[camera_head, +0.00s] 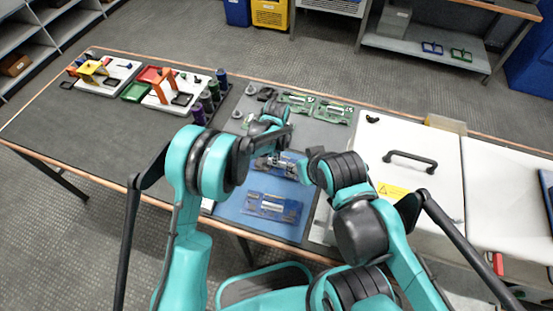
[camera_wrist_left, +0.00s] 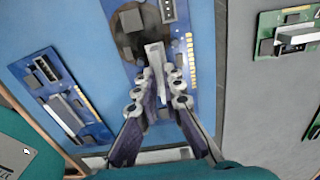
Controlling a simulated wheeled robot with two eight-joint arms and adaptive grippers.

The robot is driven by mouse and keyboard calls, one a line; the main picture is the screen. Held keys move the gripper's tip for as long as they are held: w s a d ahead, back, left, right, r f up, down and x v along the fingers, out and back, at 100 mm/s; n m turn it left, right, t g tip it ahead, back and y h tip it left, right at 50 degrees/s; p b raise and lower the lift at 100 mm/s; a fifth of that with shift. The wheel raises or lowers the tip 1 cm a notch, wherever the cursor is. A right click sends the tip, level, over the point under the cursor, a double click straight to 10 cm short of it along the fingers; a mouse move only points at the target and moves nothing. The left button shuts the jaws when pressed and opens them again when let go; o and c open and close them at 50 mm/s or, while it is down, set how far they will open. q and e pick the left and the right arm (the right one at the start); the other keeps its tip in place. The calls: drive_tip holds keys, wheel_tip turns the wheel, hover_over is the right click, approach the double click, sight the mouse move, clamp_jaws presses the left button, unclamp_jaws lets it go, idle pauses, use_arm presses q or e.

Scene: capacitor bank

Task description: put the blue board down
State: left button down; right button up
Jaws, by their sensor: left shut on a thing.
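My left gripper (camera_head: 277,161) is over the far part of a blue mat (camera_head: 232,212). In the left wrist view its two fingers (camera_wrist_left: 157,88) are shut on the grey upright piece of a blue board (camera_wrist_left: 178,40). Whether this board touches the mat or hangs just above it I cannot tell. A second blue board (camera_head: 272,206) lies flat on the near part of the mat, apart from the held one; it also shows at the left in the wrist view (camera_wrist_left: 58,96). My right arm is folded at the right, with its gripper hidden.
Green boards (camera_head: 331,112) lie on the grey area beyond the blue mat. Dark cylinders (camera_head: 206,103) and two white trays with coloured parts stand to the left. A white lidded box (camera_head: 425,185) with a black handle is close on the right. The table's left front is clear.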

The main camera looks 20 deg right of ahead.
use_arm(q)
drive_tip(key=shift+f, duration=0.15)
drive_tip(key=c, duration=2)
unclamp_jaws()
drive_tip(key=o, duration=0.4)
drive_tip(key=shift+c, duration=0.2)
wheel_tip(320, 180, up, 12)
drive_tip(key=p, duration=0.4)
drive_tip(key=shift+a+r, duration=0.1)
drive_tip(key=shift+r, duration=0.1)
